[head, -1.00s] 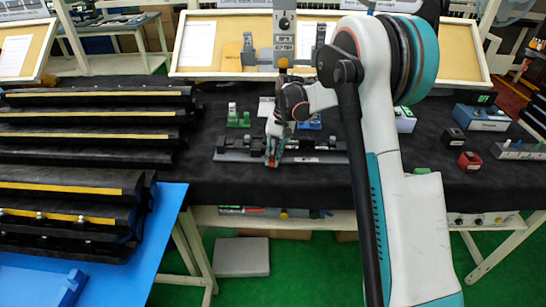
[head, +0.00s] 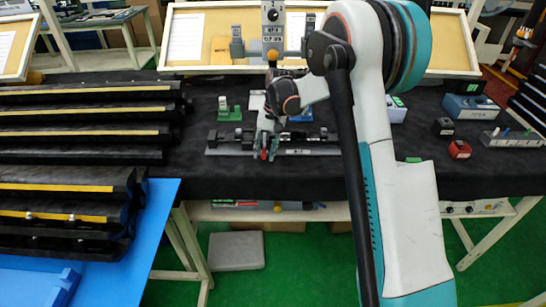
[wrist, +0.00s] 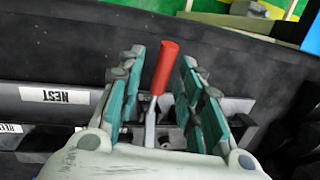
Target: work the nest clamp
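The nest clamp has a red handle (wrist: 165,68) on a metal lever (wrist: 150,120), seen in the wrist view. The handle stands between the two teal-padded fingers of my gripper (wrist: 164,75). The fingers are apart, with a visible gap to the handle on the left and a narrower one on the right. In the head view my gripper (head: 267,153) is down at the front of the dark nest fixture (head: 228,148). The clamp is mostly hidden there. A white label reading NEST (wrist: 54,95) is upside down in the wrist view.
A green block (head: 230,114) and a blue block (head: 300,116) stand behind the fixture. A grey press-like station (head: 271,30) stands at the back. Black stepped racks (head: 80,150) fill the left.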

